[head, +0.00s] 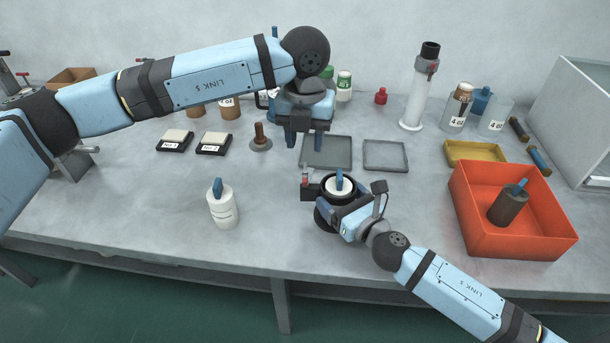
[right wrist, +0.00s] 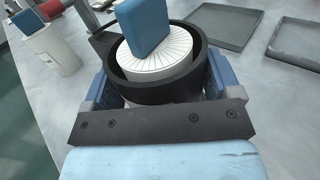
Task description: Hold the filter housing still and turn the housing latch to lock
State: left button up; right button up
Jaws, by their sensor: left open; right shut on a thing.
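The filter housing (head: 352,205) is a black round cup on the table, upright, and it also shows in the right wrist view (right wrist: 155,92). Inside it sits a white pleated filter with a blue tab (head: 340,180). A dark block with a small red-tipped part (head: 306,188), which looks like the housing latch, sticks out at the housing's left; its lock position cannot be told. My right gripper (head: 342,218) is shut on the housing, with blue fingers on either side of it. My left gripper (head: 305,138) is open and empty, pointing down above and behind the housing.
A white canister with a blue tab (head: 223,206) stands to the left. An orange bin (head: 535,238) holding a dark cylinder with a blue tab (head: 509,205) is at the right. Grey trays (head: 386,156) lie behind the housing. Bottles and jars line the back.

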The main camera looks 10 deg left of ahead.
aim_at(305, 169)
pick_arm(q)
notch_tip(305, 169, down, 10)
jog(key=shift+f, duration=0.1)
dwell(0.4)
grip_shut()
